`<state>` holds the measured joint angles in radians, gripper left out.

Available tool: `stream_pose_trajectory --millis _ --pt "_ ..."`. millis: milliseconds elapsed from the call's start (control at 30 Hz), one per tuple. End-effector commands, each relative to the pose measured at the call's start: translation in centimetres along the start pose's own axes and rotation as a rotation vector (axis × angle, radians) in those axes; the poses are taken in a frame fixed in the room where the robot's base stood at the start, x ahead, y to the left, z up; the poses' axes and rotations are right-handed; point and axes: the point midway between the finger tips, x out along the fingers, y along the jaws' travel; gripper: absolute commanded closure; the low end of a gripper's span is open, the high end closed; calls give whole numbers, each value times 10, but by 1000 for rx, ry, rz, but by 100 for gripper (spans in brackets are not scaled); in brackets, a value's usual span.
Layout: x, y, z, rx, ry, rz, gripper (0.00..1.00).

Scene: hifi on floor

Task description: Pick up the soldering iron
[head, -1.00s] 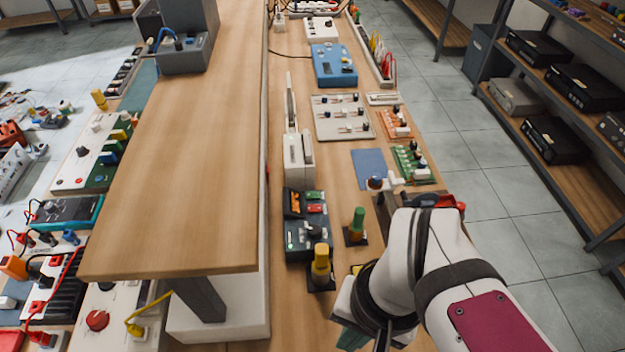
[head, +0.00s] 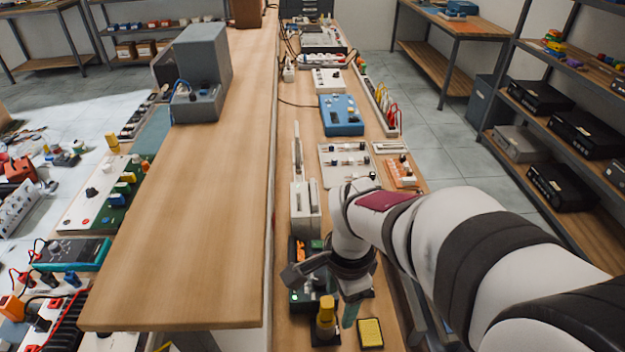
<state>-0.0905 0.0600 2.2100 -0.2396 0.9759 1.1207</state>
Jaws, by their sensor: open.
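I cannot make out a soldering iron for certain in the head view. A grey box unit (head: 198,100) with a small blue part and cable (head: 183,88) stands on the raised wooden shelf; I cannot tell whether the blue part is an iron. My gripper (head: 322,294) is open above the narrow bench strip right of the shelf, its fingers spread. A yellow-topped upright part on a black base (head: 325,318) stands just below it in the picture. No object shows between the fingers. My arm and gripper hide part of the bench.
The raised shelf (head: 190,240) borders the strip on the left. A black panel with coloured switches (head: 297,250) lies behind the gripper. A yellow block (head: 370,332) lies at the front. A blue box (head: 341,115) and white panel (head: 345,160) lie farther back.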

Motion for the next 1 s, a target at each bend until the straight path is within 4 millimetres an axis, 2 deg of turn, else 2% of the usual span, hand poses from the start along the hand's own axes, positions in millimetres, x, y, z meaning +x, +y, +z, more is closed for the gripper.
stream_pose_trajectory --millis 33,100,200,433,533,733,767,1000 --pt "15 -18 -2 89 12 1 32" --pt "28 -36 -4 192 24 -10 32" --pt "44 -34 4 264 15 30 32" --pt "82 -32 5 274 14 38 32" --pt "90 -31 5 275 13 36 32" --pt "90 -31 4 274 13 34 32" --pt "90 -31 4 274 13 34 34" --pt "90 -31 4 274 13 35 78"
